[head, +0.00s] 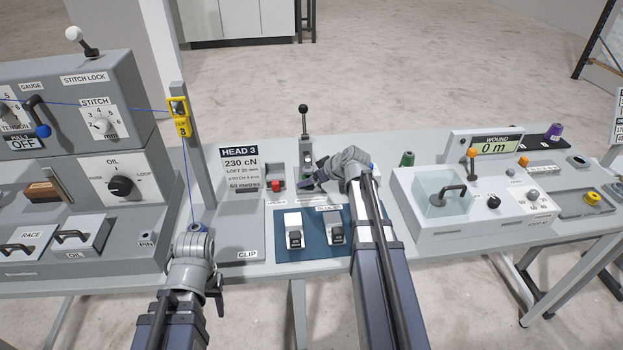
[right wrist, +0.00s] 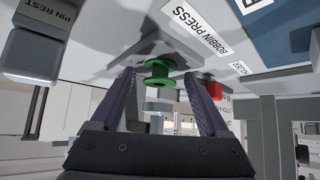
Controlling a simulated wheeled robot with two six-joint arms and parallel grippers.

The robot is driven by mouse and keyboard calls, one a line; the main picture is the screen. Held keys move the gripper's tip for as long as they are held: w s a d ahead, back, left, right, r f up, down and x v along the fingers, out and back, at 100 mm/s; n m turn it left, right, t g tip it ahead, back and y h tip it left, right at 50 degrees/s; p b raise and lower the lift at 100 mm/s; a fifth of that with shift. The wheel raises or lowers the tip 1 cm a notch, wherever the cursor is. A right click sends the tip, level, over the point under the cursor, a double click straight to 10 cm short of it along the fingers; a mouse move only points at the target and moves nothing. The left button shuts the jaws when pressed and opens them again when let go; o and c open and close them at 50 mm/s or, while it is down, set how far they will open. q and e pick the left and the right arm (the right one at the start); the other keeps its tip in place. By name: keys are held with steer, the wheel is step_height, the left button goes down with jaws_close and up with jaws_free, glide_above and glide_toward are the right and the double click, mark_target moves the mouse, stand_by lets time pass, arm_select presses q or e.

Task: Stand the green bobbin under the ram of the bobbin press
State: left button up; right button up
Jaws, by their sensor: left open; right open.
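The green bobbin (right wrist: 160,74) stands on the grey base of the bobbin press in the right wrist view, which looks upside down. A pale round metal part of the press (right wrist: 158,106), probably the ram, is beyond the bobbin's upper end with a gap. My right gripper (right wrist: 160,85) is open, its fingers on either side of the bobbin, apparently apart from it. In the head view the press (head: 305,150) has a black-knobbed lever, and my right gripper (head: 312,184) hides most of its base. My left gripper (head: 216,290) is open and empty at the table's front edge.
A blue mat (head: 270,232) with two white-topped blocks lies in front. A winder unit (head: 480,215) stands right, the quilting machine (head: 70,170) left.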

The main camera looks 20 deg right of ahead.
steer(key=shift+r, duration=0.3)
steer(key=p+v, duration=0.8)
steer(key=v, duration=0.3)
steer(key=shift+s+r+p, duration=0.2)
steer(key=shift+s+p, duration=0.1)
steer(key=shift+s, duration=0.05)
steer(key=shift+d, duration=0.15)
